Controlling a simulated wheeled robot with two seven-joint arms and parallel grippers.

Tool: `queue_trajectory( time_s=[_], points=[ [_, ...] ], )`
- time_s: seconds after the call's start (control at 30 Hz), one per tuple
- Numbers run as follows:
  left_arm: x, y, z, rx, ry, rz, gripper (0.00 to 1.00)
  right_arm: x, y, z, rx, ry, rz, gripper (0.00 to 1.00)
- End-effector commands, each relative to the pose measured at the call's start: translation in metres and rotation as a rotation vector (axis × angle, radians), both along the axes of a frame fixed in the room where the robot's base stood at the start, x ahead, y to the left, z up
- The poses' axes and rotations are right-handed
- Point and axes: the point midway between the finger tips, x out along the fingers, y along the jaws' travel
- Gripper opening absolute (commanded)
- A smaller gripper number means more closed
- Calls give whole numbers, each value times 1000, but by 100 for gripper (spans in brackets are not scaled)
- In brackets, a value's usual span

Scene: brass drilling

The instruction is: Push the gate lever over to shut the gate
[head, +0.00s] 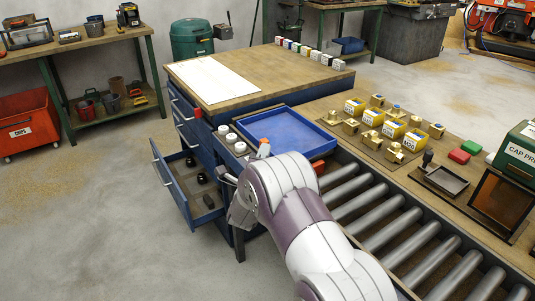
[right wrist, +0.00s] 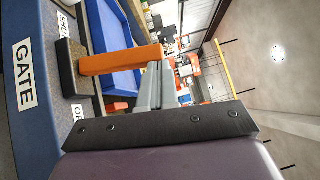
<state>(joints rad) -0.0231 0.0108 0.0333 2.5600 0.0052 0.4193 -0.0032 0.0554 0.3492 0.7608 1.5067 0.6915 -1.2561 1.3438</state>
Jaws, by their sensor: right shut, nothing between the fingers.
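The gate lever is an orange bar (right wrist: 112,61) on a dark base (right wrist: 70,72) in the right wrist view. It stands between a "SHUT" label (right wrist: 68,26) and a partly covered label starting with "O" (right wrist: 78,113). A "GATE" label (right wrist: 24,74) is on the blue panel beside it. My right gripper (right wrist: 153,70) is shut and empty. Its grey fingers are close to the bar's free end, on the "O" label's side; I cannot tell if they touch. In the head view the orange tip (head: 264,144) shows just behind my right arm. My left gripper is out of view.
A blue tray (head: 277,130) lies behind the lever. A roller conveyor (head: 385,215) runs to the lower right. An open drawer (head: 178,203) juts out at left. Brass parts and yellow blocks (head: 373,117) stand on the bench (head: 462,205) to the right.

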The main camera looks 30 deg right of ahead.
Motion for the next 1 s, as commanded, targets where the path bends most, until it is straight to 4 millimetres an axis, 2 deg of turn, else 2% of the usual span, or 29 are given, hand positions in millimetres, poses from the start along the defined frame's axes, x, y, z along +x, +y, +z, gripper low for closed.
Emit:
queue_trajectory(
  time_s=[0.03, 0.1, 0.4, 0.57, 1.0],
  points=[
    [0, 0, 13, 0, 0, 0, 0, 4, 0, 10, -2, 37, -1, 0],
    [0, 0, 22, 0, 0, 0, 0, 12, 1, 14, -7, 99, 0, 0],
    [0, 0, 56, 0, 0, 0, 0, 40, 3, 19, -25, 345, 0, 0],
    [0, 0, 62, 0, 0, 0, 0, 51, 4, 16, -34, 443, 0, 0],
    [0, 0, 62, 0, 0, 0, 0, 66, 5, 13, -36, 438, 0, 0]
  ],
)
